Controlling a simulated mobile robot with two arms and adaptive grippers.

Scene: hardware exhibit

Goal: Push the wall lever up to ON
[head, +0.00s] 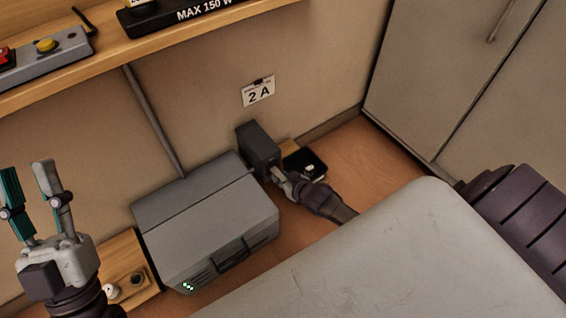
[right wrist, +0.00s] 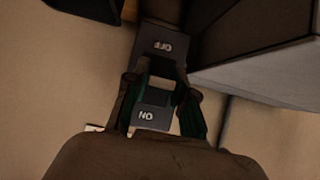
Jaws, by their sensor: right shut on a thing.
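The wall lever's dark grey box (head: 258,147) stands against the wall beside a grey case. In the right wrist view its plate (right wrist: 152,42) reads OFF at the top and ON at the bottom, with the lettering upside down. My right gripper (head: 277,174) is at the front of this box. In the right wrist view its fingers stand on both sides of the lever (right wrist: 160,84), shut on it between the two labels. The fingers partly hide the lever. My left gripper (head: 27,172) is open and empty at the far left, fingers pointing up.
The grey case (head: 205,215) with green lights stands close left of the lever box. A small black box (head: 305,165) lies right of it. A shelf (head: 100,60) runs above, and a "2 A" card (head: 258,92) hangs on the wall. A cabinet (head: 440,70) stands at right.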

